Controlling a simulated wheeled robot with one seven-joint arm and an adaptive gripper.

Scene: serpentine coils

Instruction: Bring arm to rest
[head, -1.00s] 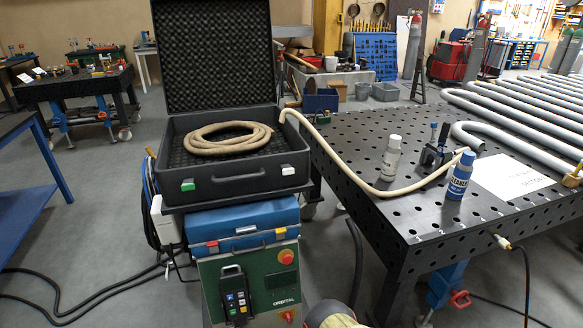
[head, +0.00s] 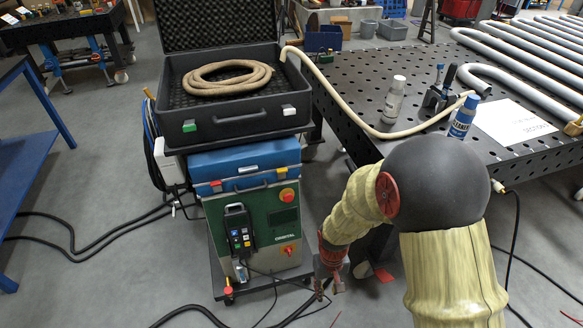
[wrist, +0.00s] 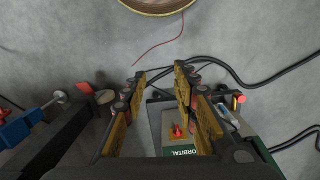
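My arm, in a pale yellow sleeve with a dark grey rounded joint, fills the lower right of the head view. It hangs in front of the perforated table (head: 357,75). My gripper (head: 328,290) is low, just right of the green ORBITAL machine (head: 258,240), and small in that view. In the wrist view my gripper (wrist: 160,76) has its two yellow-padded fingers apart, with nothing between them. I cannot tell whether the gripper touches the machine.
White (head: 394,98) and blue (head: 463,117) bottles stand on the table. Black cables (head: 100,240) cross the floor. A brown round object (wrist: 157,5) shows at the wrist view's top edge.

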